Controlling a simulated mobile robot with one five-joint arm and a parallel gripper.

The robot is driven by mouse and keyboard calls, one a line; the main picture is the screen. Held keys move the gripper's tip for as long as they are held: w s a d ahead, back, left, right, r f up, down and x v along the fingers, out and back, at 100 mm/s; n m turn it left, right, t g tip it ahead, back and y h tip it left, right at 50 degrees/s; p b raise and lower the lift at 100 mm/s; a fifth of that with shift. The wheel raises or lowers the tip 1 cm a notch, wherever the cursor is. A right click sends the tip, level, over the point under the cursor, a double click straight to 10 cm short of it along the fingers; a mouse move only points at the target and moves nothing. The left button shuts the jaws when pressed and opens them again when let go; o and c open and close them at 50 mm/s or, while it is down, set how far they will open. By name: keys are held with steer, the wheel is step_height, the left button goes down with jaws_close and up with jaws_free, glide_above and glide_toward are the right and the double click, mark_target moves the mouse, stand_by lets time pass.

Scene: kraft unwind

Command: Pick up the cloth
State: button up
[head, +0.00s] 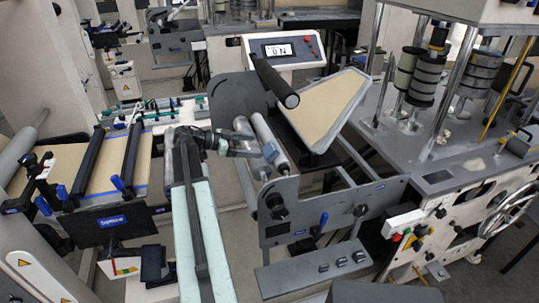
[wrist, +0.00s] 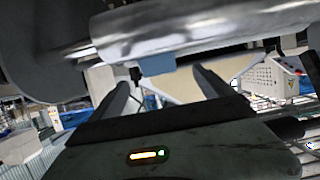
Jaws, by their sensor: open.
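A small blue patch (wrist: 157,65), which may be the cloth, shows in the wrist view just below a shiny metal roller. Only part of it shows, and I cannot tell whether it hangs or lies on something. My gripper (wrist: 166,73) is open, with its two dark fingers on either side of the patch in the picture and nothing seen between them. In the head view my gripper (head: 267,152) is near the rollers at the left of the unwind frame. I cannot make out the cloth in the head view.
The metal roller (wrist: 190,30) crosses close above my fingers. In the head view a dark round plate (head: 238,98), a thick black bar (head: 273,82) and a tan web panel (head: 326,103) stand close by. A grey side plate (head: 335,215) is in front at the right.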

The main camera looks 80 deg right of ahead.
mark_target(270, 147)
steer(key=shift+s+d+f, duration=0.2)
steer(key=shift+s, duration=0.45)
steer(key=b+x, duration=0.1)
steer(key=x, duration=0.4)
steer(key=shift+s+b, duration=0.15)
steer(key=shift+b, duration=0.2)
steer(key=shift+a, duration=0.1)
steer(key=c, duration=1.6)
steer(key=shift+r, duration=0.2)
